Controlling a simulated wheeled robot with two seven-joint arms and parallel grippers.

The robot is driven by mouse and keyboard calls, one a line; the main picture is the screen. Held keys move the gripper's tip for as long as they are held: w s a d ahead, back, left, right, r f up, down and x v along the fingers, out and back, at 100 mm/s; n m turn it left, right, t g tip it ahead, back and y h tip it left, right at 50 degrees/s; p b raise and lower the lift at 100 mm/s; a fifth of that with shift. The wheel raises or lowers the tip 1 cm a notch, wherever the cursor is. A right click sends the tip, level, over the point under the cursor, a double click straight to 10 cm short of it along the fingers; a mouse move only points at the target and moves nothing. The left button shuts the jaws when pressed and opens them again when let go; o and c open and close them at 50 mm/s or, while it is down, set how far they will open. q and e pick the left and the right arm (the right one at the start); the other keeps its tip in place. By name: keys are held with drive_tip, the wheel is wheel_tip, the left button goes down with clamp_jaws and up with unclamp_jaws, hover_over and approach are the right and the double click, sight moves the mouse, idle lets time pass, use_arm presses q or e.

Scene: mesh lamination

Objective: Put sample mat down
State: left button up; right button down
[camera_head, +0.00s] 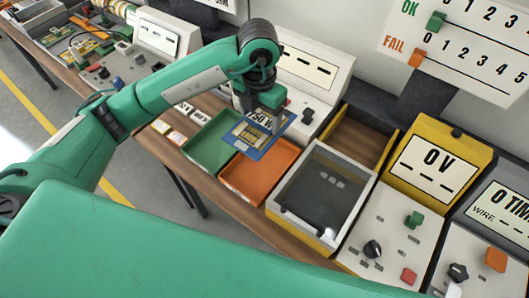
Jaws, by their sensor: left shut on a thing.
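The sample mat (247,138) looks like a flat blue-edged card with a yellow patterned face and a "750 V" label. My left gripper (262,116) is shut on it and points down over the bench. The mat is above or on the area where a green tray (208,147) and an orange tray (243,178) meet at the back. I cannot tell whether it touches either tray. The gripper hides part of the mat. My right gripper is not in view.
A yellow-edged box with a clear lid (323,187) stands right of the orange tray. Behind it is an open brown bin (358,140). A yellow "0 V" meter (438,165) and control panel (392,240) are at right.

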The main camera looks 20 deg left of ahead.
use_arm(q)
wheel_tip(320, 180, down, 14)
drive_tip(key=p, duration=0.3)
drive_tip(key=shift+s+f+p, duration=0.1)
drive_tip(key=shift+f+p, duration=0.1)
drive_tip(key=shift+p, duration=0.2)
wheel_tip(320, 180, down, 4)
drive_tip(key=shift+f+p, duration=0.25)
drive_tip(key=shift+p, duration=0.35)
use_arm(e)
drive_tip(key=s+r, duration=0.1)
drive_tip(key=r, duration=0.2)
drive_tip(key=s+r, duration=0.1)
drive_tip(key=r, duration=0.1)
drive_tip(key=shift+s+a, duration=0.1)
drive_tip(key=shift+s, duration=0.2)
use_arm(q)
drive_tip(key=shift+f, duration=0.2)
drive_tip(key=o, duration=1)
drive_tip(key=shift+r, duration=0.1)
drive_tip(key=shift+o, duration=0.2)
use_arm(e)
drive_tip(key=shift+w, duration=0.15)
